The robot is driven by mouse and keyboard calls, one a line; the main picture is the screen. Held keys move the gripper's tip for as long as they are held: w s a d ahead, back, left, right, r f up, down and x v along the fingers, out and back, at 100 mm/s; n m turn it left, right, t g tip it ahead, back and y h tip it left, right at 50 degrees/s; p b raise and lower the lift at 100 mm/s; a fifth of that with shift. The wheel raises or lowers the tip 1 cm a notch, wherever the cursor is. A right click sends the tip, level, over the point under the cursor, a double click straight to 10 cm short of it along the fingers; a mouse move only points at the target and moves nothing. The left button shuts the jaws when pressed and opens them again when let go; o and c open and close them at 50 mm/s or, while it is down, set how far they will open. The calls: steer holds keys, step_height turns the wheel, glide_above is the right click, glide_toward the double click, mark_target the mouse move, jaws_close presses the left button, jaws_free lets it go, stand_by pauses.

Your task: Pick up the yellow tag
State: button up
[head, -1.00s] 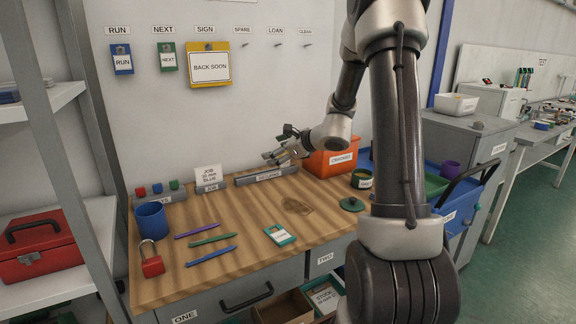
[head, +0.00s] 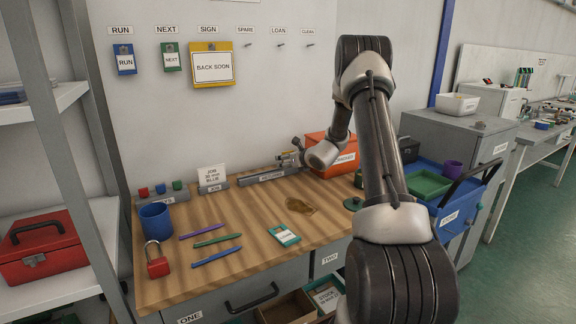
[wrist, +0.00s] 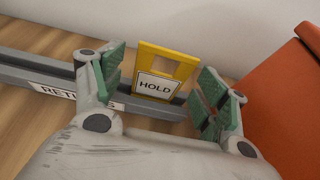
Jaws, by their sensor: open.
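The yellow tag (wrist: 160,68) stands upright in the grey rail (wrist: 130,103) in the wrist view. My gripper (wrist: 157,90) is open, with one green-padded finger on each side of the tag and a gap between each finger and the tag. In the head view my gripper (head: 290,158) is at the back of the bench above the rail, and the tag cannot be made out there. Another yellow piece, the BACK SOON sign (head: 212,66), hangs on the wall.
An orange bin (head: 330,165) stands just right of the rail; its side also shows in the wrist view (wrist: 285,110). A JOB card (head: 212,177) stands to the left. Pens, a blue cup (head: 155,220) and a red padlock (head: 157,266) lie farther left on the wooden bench.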

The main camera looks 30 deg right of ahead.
steer(key=c, duration=0.9)
step_height(320, 180, up, 10)
steer(key=shift+r, duration=0.1)
